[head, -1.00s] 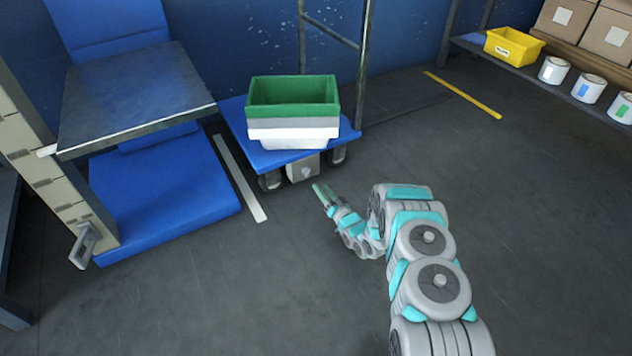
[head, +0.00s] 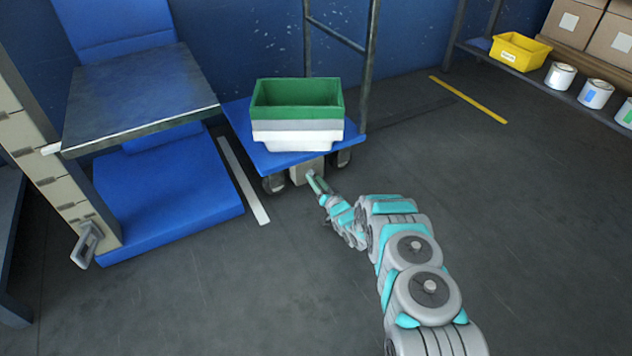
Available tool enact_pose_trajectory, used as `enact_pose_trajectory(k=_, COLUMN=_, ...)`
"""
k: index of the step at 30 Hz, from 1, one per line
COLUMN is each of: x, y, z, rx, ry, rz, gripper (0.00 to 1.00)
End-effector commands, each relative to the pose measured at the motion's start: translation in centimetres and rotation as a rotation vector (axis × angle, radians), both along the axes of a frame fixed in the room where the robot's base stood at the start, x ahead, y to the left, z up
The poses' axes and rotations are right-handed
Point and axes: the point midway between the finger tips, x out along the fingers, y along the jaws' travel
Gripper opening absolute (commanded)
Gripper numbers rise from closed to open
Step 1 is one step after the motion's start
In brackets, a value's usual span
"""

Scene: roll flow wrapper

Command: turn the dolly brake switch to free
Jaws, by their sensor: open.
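The dolly (head: 252,151) has a blue deck, dark wheels and an upright metal handle frame. Below its front edge is a grey brake box (head: 299,174). The switch on the box's face is hidden behind my fingertips, so its position cannot be told. My gripper (head: 315,181) is at the front of the box, its greenish fingers pointing up and to the left at it. The fingers are open. I cannot tell whether they touch the switch or straddle it.
Stacked green, grey and white crates (head: 297,120) sit on the dolly. A blue machine with a metal table (head: 140,105) stands to the left. A shelf at right holds a yellow bin (head: 519,50), paint cans (head: 596,94) and cardboard boxes (head: 575,28). The floor at right is clear.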

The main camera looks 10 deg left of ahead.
Motion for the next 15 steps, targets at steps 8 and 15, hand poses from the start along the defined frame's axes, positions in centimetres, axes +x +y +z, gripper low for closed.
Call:
enact_pose_trajectory(k=8, x=-0.02, y=0.0, z=0.02, rx=0.0, ry=0.0, rz=0.0, gripper=0.34)
enact_pose_trajectory(k=15, x=-0.02, y=0.0, z=0.02, rx=0.0, ry=0.0, rz=0.001, gripper=0.07)
